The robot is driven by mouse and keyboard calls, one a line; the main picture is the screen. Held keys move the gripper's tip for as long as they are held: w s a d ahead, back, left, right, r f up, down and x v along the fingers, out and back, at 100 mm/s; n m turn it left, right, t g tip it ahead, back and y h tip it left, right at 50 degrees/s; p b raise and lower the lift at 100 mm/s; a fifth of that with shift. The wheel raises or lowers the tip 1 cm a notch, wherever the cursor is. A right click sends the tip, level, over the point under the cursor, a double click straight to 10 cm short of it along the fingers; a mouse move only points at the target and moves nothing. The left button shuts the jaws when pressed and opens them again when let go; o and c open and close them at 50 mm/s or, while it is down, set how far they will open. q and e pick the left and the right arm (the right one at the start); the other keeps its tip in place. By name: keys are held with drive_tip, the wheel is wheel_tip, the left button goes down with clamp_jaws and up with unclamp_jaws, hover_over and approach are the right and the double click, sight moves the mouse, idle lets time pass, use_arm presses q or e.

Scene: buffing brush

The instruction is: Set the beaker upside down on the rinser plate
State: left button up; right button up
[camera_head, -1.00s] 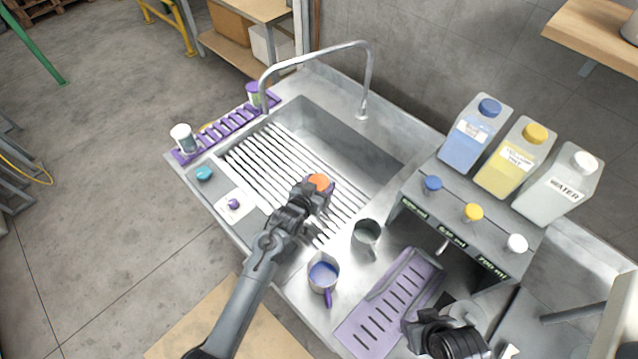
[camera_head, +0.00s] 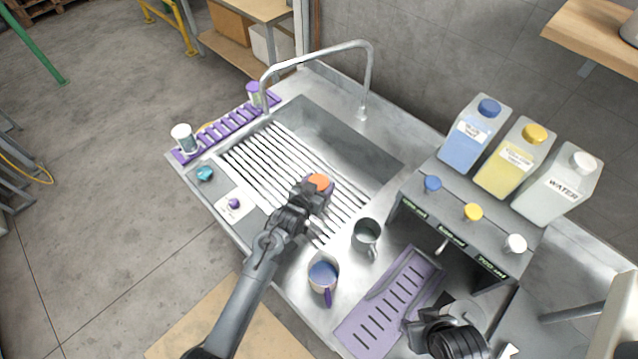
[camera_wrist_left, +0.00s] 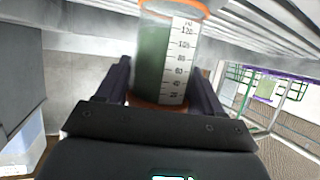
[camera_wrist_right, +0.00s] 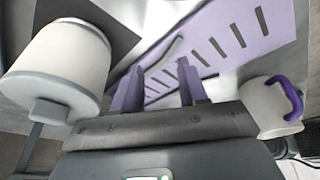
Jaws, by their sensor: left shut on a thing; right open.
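The beaker, clear with orange ends and a white graduated scale, shows in the left wrist view (camera_wrist_left: 165,55). My left gripper (camera_head: 312,194) is shut around its side. In the head view one orange end (camera_head: 319,181) faces up, over the slatted sink rack (camera_head: 270,165). Gripper and arm hide the rest of the beaker there, so I cannot tell its gap to the slats. A white square plate with a purple knob (camera_head: 236,210), apparently the rinser plate, lies on the counter left of the gripper. My right gripper (camera_wrist_right: 158,85) is open and empty near the purple slotted tray (camera_wrist_right: 215,22).
A metal cup (camera_head: 366,238) and a purple-handled cup (camera_head: 323,276) stand right of my left arm. A tall curved faucet (camera_head: 367,80) arches over the sink. The dispenser (camera_head: 450,205) with several jugs stands at right. A purple rack (camera_head: 225,134) lies along the left edge.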

use_arm(q)
drive_tip(key=shift+f+b, duration=0.3)
drive_tip(key=shift+f, duration=0.2)
use_arm(e)
drive_tip(key=shift+a+f, duration=0.1)
drive_tip(key=shift+f, duration=0.2)
use_arm(q)
drive_tip(key=o, duration=1.2)
drive_tip(key=shift+c, duration=0.2)
drive_tip(key=shift+r, duration=0.15)
use_arm(e)
drive_tip(key=shift+r, duration=0.1)
